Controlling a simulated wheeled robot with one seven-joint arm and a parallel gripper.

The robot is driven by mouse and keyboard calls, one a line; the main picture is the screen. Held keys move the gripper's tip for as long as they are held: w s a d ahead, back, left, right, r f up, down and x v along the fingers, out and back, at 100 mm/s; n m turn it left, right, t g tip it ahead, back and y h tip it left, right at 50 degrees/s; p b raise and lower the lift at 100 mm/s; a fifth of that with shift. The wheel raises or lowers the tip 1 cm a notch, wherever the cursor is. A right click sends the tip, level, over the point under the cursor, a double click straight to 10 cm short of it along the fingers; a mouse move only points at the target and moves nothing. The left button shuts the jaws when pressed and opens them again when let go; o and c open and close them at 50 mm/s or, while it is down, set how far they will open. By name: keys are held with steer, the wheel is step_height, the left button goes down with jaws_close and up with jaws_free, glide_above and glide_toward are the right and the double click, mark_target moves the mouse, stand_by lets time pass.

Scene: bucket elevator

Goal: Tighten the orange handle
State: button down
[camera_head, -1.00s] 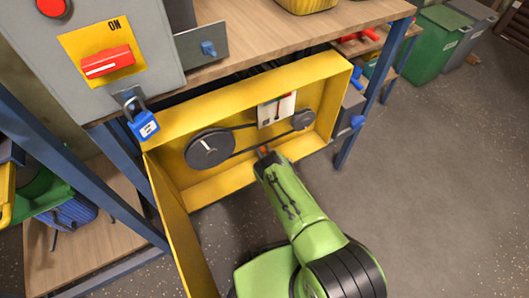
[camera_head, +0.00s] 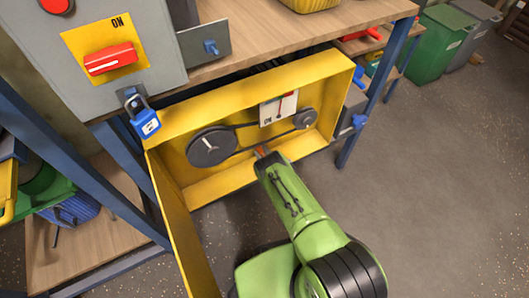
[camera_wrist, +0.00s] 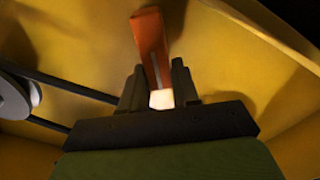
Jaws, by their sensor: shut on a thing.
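The orange handle (camera_wrist: 149,35) stands up between the two dark fingers of my gripper (camera_wrist: 160,90) in the wrist view. The fingers are shut on it, near its lower part. In the head view my gripper (camera_head: 262,154) is inside the yellow box, below the belt, and only a small bit of the orange handle (camera_head: 260,152) shows past it. A white card with a red pointer (camera_head: 279,108) is on the back wall, above and right of my gripper; some marking shows at its lower left.
A black belt runs between a large pulley (camera_head: 212,146) and a small pulley (camera_head: 305,119), close above my gripper. The yellow box's walls (camera_head: 210,188) surround it, and its door (camera_head: 182,230) hangs open at the left. A grey switch box with a blue padlock (camera_head: 147,123) stands at upper left. Floor is free at right.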

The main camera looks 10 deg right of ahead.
steer(key=n, duration=0.3)
steer(key=a+f+n, duration=0.1)
steer(key=n, duration=0.1)
steer(key=shift+s+n, duration=0.15)
steer(key=shift+n, duration=0.15)
steer(key=n, duration=0.2)
steer(key=f+n, duration=0.1)
steer(key=n, duration=0.2)
steer(key=shift+a+f+n, duration=0.15)
steer(key=shift+n, duration=0.15)
steer(key=c, duration=0.9)
jaws_free()
